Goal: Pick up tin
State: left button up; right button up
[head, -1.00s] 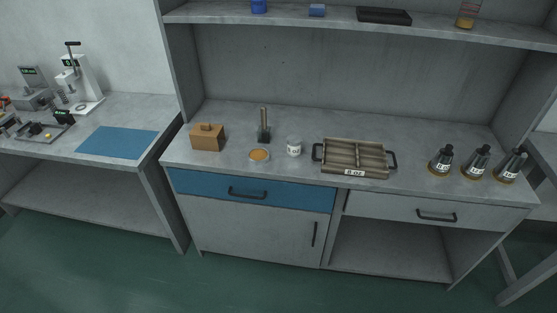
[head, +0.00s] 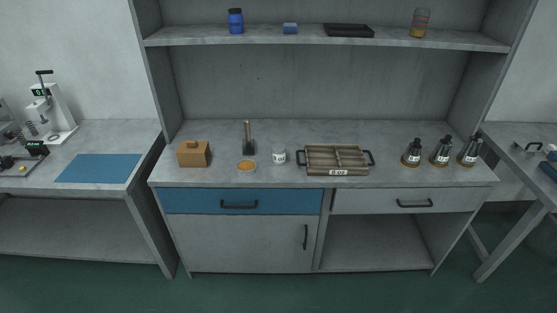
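A small white tin or jar (head: 279,156) with a dark label stands upright on the grey workbench, left of the wooden tray. A shallow round dish with orange-brown contents (head: 247,166) sits to its left. Which of these the task calls the tin, I cannot tell for sure. A blue jar (head: 236,21) and a clear container with amber contents (head: 419,23) stand on the upper shelf. Neither of my grippers is in view.
A side table with a blue mat (head: 98,168) is at left. Green floor is clear in front.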

aim_at(278, 150)
jog(key=i+l+u, duration=0.8)
jog(key=l, duration=0.4)
jog(key=i+j, duration=0.05)
